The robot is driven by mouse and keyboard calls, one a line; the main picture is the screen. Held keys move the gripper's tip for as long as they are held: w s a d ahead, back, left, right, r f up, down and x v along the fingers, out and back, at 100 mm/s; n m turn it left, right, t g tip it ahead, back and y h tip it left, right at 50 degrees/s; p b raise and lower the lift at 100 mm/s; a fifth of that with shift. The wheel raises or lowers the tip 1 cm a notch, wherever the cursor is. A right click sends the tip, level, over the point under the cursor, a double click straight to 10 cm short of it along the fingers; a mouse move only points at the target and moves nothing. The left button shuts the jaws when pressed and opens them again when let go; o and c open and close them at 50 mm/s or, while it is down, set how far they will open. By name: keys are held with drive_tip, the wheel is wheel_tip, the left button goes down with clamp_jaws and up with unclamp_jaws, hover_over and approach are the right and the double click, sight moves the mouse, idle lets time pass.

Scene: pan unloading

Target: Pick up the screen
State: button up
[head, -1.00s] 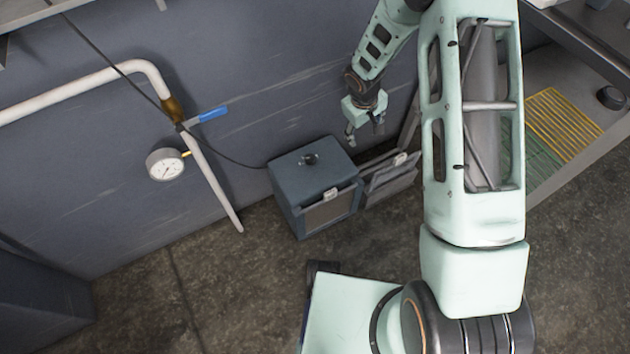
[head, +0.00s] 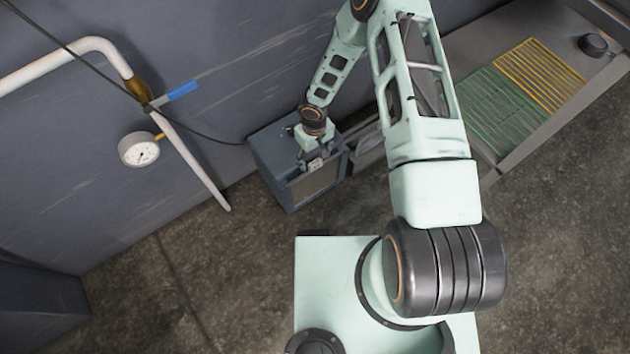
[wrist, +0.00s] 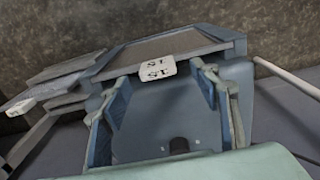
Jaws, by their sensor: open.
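The grey screen (head: 315,186) sits at the front of a blue-grey box on the floor by the wall. In the wrist view it is a framed flat panel (wrist: 165,48) beyond my fingers. A white tag with dark print (wrist: 154,68) is at its near edge. My gripper (head: 309,162) is over the box's top front edge. In the wrist view my gripper (wrist: 163,80) is open, with one finger on each side of the tag and nothing held. Whether the fingers touch the screen cannot be told.
The blue-grey box (head: 275,165) has a dark cable to the wall. More grey panels (head: 366,150) stand right of it. A white pipe with a gauge (head: 139,150) and blue valve handle is at left. A bench with green and yellow grids (head: 540,75) is at right.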

sight(315, 162)
wheel_tip(315, 162, down, 4)
drive_tip(key=shift+d+f+b, duration=0.1)
drive_tip(key=shift+f+b, duration=0.1)
drive_tip(key=shift+b, duration=0.25)
drive_tip(key=shift+c, duration=0.6)
drive_tip(key=c, duration=1.2)
drive_tip(key=shift+w+r, duration=0.1)
drive_tip(key=shift+r, duration=0.05)
